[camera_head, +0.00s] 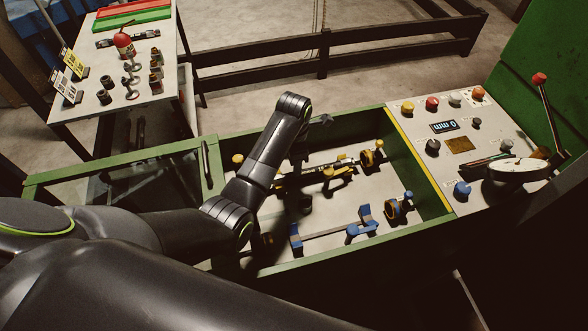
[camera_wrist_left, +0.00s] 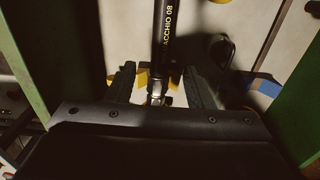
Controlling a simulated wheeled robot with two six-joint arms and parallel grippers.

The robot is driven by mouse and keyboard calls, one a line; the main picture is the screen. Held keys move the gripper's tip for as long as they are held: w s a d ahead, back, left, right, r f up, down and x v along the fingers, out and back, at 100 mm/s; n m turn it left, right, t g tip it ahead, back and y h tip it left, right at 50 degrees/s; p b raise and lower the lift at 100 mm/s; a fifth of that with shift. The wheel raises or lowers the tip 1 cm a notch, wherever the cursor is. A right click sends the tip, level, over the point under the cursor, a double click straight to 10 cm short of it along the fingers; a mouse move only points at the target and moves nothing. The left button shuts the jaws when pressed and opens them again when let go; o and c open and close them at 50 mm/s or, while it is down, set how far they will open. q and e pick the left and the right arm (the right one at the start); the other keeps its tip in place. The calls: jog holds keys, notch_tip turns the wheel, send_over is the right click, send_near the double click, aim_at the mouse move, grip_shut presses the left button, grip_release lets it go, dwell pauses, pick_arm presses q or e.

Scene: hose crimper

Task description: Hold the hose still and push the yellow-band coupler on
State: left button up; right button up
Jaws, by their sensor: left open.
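In the left wrist view a black hose (camera_wrist_left: 167,35) with pale lettering runs between the two fingers of my left gripper (camera_wrist_left: 159,76). The fingers are open, with a gap on each side of the hose. A metallic end piece (camera_wrist_left: 157,92) shows between them, with yellow parts behind. In the head view the hose (camera_head: 316,168) lies in the green-framed bay, with a yellow support (camera_head: 338,178) under it. A yellow-and-dark round piece (camera_head: 369,158) is at its right; I cannot tell if this is the coupler. My left arm hides the hose's left part. My right gripper is not seen.
A second row with blue supports (camera_head: 365,217) and a blue-and-dark round piece (camera_head: 398,208) lies nearer. The green bay rim (camera_head: 420,165) surrounds both rows. A control panel (camera_head: 460,160) stands right. A side table (camera_head: 170,90) holds several dark fittings.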

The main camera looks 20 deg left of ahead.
aim_at(312, 171)
pick_arm(q)
notch_tip(312, 171, down, 6)
jog(key=shift+f, duration=0.1)
dwell(0.4)
grip_shut()
dwell(0.4)
dwell(0.5)
